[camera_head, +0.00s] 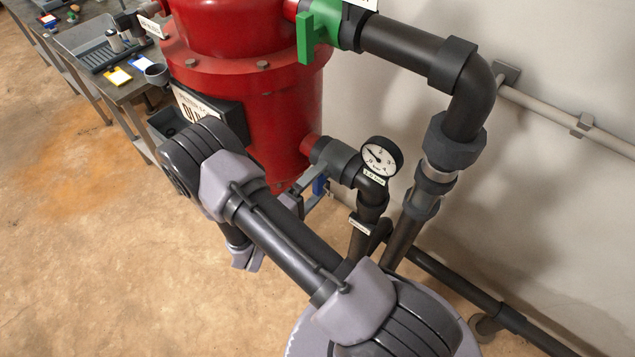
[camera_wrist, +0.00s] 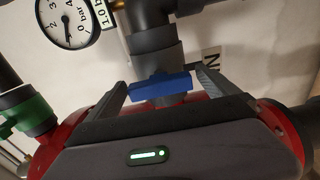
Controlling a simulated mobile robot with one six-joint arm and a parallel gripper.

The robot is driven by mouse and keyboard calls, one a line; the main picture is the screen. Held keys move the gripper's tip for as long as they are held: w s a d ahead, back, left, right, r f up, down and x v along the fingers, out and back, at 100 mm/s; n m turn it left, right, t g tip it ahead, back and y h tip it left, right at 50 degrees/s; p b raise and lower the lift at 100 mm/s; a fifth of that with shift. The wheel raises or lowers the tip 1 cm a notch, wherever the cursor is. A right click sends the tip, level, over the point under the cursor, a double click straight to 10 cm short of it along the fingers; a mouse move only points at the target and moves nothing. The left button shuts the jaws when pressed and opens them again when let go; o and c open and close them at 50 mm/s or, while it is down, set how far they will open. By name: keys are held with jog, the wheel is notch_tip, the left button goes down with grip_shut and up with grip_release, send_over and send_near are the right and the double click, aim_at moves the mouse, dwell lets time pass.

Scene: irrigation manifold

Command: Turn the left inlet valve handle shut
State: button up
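In the wrist view a blue valve handle (camera_wrist: 161,88) sits on a dark grey pipe fitting (camera_wrist: 155,50) and lies crosswise to it in the picture. My gripper (camera_wrist: 162,80) is open, with one finger at each side of the blue handle. The handle nearly fills the gap; I cannot tell whether either finger touches it.
A green valve (camera_head: 322,26) is on the tank's upper pipe. A pressure gauge (camera_head: 381,157) stands beside the lower pipe; the wrist view also shows a gauge (camera_wrist: 67,22) and a green fitting (camera_wrist: 24,111). A workbench (camera_head: 85,45) is at left. Open floor lies left.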

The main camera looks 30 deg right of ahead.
jog(key=p+v, duration=0.1)
jog(key=v, duration=1.6)
jog(key=shift+a, duration=0.2)
jog(key=s+d+r+m+g+y+b, duration=0.4)
jog(key=s+r+m+g+y, duration=0.4)
jog(key=r+y, duration=0.35)
jog(key=s+a+r+t+y+b, duration=0.3)
jog(key=a+r+t+y, duration=0.1)
jog(key=r+t+y, duration=0.3)
notch_tip(320, 180, up, 3)
jog(key=shift+f+t, duration=0.15)
jog(key=shift+t, duration=0.15)
